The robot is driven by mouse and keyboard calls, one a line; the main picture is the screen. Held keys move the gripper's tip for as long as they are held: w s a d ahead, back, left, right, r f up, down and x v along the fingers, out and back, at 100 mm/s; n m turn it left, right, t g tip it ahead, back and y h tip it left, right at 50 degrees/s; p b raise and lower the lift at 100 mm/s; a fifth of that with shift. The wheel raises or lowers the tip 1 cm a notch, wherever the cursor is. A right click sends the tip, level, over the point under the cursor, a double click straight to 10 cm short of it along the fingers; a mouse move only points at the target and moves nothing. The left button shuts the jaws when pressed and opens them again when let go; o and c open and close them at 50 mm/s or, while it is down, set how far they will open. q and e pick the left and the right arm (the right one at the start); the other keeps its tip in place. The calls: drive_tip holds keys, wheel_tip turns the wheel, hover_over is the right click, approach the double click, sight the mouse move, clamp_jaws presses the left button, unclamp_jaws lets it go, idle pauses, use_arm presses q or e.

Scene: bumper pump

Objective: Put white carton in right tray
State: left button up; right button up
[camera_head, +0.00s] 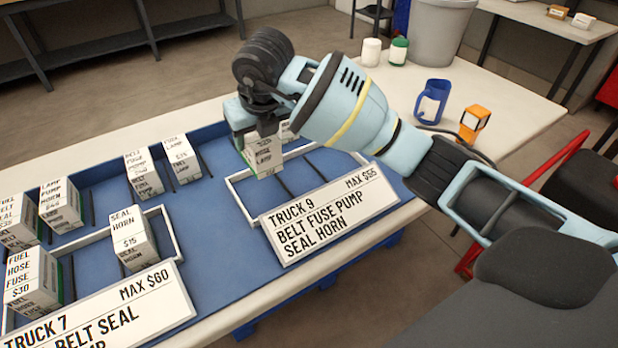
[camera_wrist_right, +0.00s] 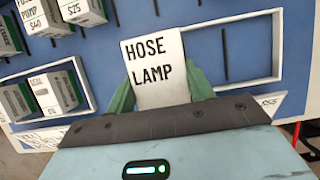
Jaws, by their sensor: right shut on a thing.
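A white carton (camera_head: 264,157) printed "LAMP" is in my right gripper (camera_head: 262,135). In the right wrist view the carton (camera_wrist_right: 158,72) reads "HOSE LAMP", with a green finger of the right gripper (camera_wrist_right: 161,92) on each side. The right tray (camera_head: 240,201) is a white-rimmed frame behind the "TRUCK 9" sign (camera_head: 330,213). The carton is at the tray's far left part in the head view; I cannot tell its height above the blue surface. The tray's visible inside looks empty. In the wrist view the tray rim (camera_wrist_right: 277,45) shows right of the carton. My left gripper is out of view.
The left tray (camera_head: 165,232) stands behind the "TRUCK 7" sign (camera_head: 110,320) and holds cartons, among them a "SEAL HORN" carton (camera_head: 128,236). Several cartons stand along the back.

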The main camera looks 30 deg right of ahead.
sight(266, 144)
drive_tip(key=shift+f, duration=4.95)
drive_tip(key=shift+f+b, duration=0.2)
drive_tip(key=shift+b, duration=0.1)
drive_tip(key=o, duration=1.2)
drive_tip(key=shift+c, duration=0.2)
drive_tip(key=shift+r, duration=0.1)
drive_tip(key=shift+r, duration=0.3)
drive_tip(key=p+v, duration=0.1)
drive_tip(key=v, duration=1)
drive_tip(key=shift+s+r, duration=0.15)
drive_tip(key=shift+r, duration=0.1)
